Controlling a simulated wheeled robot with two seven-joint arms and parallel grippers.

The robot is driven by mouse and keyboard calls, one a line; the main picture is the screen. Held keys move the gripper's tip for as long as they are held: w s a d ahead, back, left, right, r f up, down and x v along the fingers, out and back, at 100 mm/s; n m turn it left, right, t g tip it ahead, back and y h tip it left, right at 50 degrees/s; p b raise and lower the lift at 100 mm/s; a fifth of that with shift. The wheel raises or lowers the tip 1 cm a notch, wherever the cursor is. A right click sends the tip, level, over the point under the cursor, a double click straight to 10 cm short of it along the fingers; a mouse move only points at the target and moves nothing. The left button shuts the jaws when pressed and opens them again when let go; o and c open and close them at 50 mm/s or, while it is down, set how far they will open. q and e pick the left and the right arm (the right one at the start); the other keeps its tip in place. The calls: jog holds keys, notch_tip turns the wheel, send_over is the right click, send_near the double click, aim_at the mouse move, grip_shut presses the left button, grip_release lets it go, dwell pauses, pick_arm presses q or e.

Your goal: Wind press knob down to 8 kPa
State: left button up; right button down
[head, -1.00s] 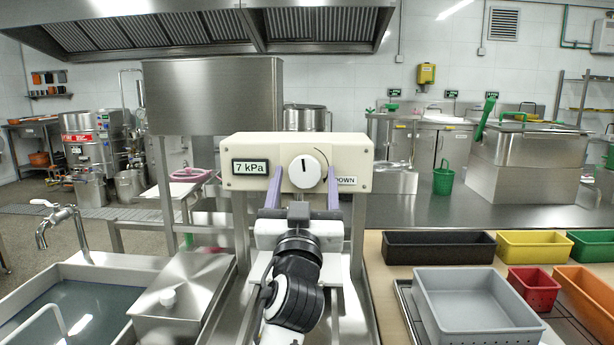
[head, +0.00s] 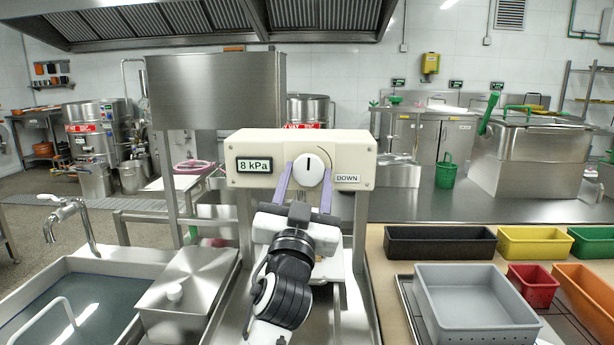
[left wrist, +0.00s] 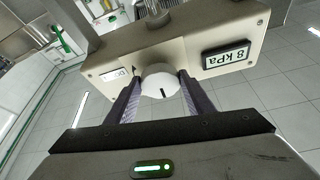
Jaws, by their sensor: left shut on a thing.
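The white round press knob (head: 308,170) sits on the front of a cream control box (head: 211,178), its dark pointer mark about upright in the head view. The display (head: 254,165) left of it reads 8 kPa, and a DOWN label (head: 348,179) is at its right. My left gripper (head: 307,180) is shut on the knob, with one purple finger on each side. The left wrist view shows the knob (left wrist: 160,82) between the fingers (left wrist: 158,95), and the display (left wrist: 228,58) there also reads 8 kPa. My right gripper is not in view.
A steel sink (head: 28,290) with a tap (head: 66,212) and a lidded steel box (head: 180,300) are at the left. A grey tray (head: 470,322) and black (head: 440,252), yellow (head: 540,254) and red (head: 532,284) bins stand on the right counter.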

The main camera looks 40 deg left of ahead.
pick_arm(q)
jog(key=o, duration=1)
jog(key=shift+o, duration=0.2)
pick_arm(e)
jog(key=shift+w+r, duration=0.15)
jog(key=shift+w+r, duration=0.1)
pick_arm(q)
jog(key=shift+s+d+f, duration=0.1)
jog(key=shift+s+f, duration=0.05)
jog(key=shift+s, duration=0.05)
jog(key=b+v, duration=0.2)
jog(key=v, duration=0.5)
jog(key=shift+b, duration=0.3)
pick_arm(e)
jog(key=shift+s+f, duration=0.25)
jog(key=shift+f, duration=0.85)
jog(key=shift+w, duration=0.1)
